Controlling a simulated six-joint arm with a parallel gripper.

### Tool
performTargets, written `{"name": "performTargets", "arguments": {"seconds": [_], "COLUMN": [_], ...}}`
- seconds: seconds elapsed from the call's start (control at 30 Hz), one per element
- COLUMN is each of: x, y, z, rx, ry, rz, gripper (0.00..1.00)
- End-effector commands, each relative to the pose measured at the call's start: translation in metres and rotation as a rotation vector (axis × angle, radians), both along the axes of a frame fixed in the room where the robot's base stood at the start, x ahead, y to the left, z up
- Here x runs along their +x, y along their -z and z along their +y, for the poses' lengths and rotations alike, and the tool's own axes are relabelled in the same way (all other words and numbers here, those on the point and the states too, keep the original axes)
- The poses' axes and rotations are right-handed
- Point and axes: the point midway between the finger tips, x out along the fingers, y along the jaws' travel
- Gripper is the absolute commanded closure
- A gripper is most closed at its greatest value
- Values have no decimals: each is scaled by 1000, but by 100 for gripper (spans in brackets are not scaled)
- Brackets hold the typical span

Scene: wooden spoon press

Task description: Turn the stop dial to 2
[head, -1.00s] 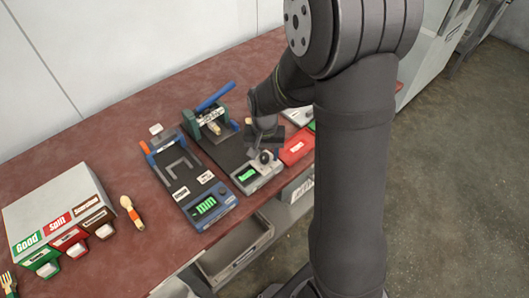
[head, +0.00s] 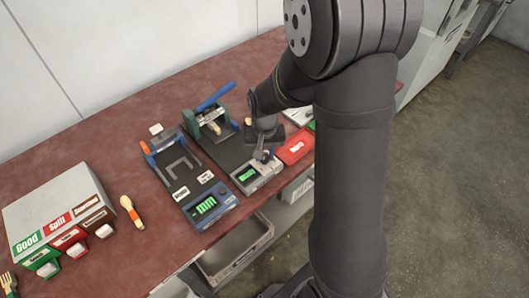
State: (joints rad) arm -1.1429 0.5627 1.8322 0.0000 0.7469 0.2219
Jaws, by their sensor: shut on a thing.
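The wooden spoon press with a green top (head: 209,122) and a blue lever (head: 215,97) stands on the table at the middle of the head view. Its dark base runs forward to a grey control box (head: 262,177) with a lit green display (head: 247,174). My gripper (head: 264,155) points down at the back right of this box, shut on what appears to be the stop dial. The fingers hide most of the dial, and its number marks are too small to read.
A blue-fronted device (head: 209,206) with a green display stands left of the press. A red tray (head: 295,147) lies right of my gripper. A grey sorting box (head: 50,206) and a spoon (head: 131,211) are at the left. A grey bin (head: 240,255) is below the table edge.

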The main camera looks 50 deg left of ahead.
Motion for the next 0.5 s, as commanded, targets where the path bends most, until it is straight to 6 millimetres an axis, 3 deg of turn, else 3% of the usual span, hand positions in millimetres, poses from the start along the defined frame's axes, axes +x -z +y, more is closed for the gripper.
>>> {"name": "performTargets", "arguments": {"seconds": [0.5], "x": [0], "y": [-1], "z": [0], "rx": [1], "ry": [-466], "rz": [-1], "gripper": [94]}}
